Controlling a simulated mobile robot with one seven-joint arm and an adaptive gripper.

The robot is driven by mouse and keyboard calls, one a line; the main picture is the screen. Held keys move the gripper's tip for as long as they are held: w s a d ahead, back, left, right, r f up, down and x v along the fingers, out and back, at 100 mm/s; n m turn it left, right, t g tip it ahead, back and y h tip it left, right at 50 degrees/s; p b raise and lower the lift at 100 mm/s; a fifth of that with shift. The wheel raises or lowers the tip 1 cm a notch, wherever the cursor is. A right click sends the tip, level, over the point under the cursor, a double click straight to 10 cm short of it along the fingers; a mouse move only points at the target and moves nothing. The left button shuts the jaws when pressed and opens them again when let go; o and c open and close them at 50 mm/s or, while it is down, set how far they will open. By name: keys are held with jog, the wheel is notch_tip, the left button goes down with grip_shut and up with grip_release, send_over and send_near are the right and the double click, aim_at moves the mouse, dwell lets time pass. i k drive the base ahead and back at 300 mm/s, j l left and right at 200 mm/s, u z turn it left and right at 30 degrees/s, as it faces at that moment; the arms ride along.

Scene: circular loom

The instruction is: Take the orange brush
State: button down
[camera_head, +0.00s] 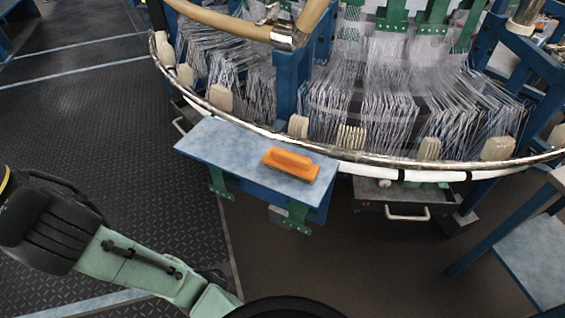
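The orange brush (290,163) lies on a small light-blue shelf (215,147) in front of the loom, near the shelf's right end. Its orange back faces up and a paler edge shows along its lower side. My arm enters at the lower left, with a black joint and a pale green link running toward the bottom middle of the picture. The arm is apart from the shelf and the brush. My gripper cannot be made out in this view.
The loom's curved metal rail (345,155) passes close behind the shelf. Dense threads hang beyond it. A drawer with a handle (407,216) sits right of the shelf. A blue-framed table (540,262) stands at far right. The dark floor (120,130) at left is open.

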aim_at(299, 168)
jog(key=l+u, duration=0.1)
jog(key=l, duration=1.15)
